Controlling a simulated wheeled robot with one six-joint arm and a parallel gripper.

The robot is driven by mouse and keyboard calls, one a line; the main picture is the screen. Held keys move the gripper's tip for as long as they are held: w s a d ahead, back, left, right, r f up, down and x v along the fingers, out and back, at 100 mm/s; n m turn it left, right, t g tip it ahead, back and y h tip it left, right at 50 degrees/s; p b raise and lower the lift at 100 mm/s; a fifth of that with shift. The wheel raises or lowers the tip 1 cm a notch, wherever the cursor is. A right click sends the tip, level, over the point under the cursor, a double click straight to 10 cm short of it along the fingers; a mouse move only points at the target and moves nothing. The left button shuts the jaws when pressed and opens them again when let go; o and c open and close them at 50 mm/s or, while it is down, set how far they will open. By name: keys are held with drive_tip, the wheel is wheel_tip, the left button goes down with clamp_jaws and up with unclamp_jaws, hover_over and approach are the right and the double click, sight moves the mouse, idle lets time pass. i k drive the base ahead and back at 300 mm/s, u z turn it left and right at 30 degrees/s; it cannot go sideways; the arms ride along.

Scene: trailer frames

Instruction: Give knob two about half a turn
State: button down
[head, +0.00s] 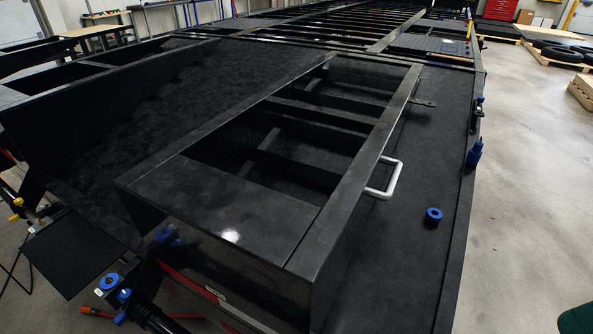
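Several blue knob-like parts show on the black trailer frame (230,215), and no label tells me which is knob two. One blue round part with a dark centre (433,216) sits on the right deck. A blue upright part (475,152) is on the right outer edge, and a smaller dark and blue part (480,101) is farther back there. At the front left corner are a blue ring-shaped part (109,283) and another blue part (123,296) near a black ribbed cylinder. My gripper is not in view.
A white handle (386,180) stands out from the raised frame's right side. Yellow knobs (16,210) show at far left. Tyres (562,52) lie at back right. The floor (535,180) right of the trailer is mostly clear.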

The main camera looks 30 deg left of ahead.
sight(125, 295)
drive_tip(key=u, duration=2.35)
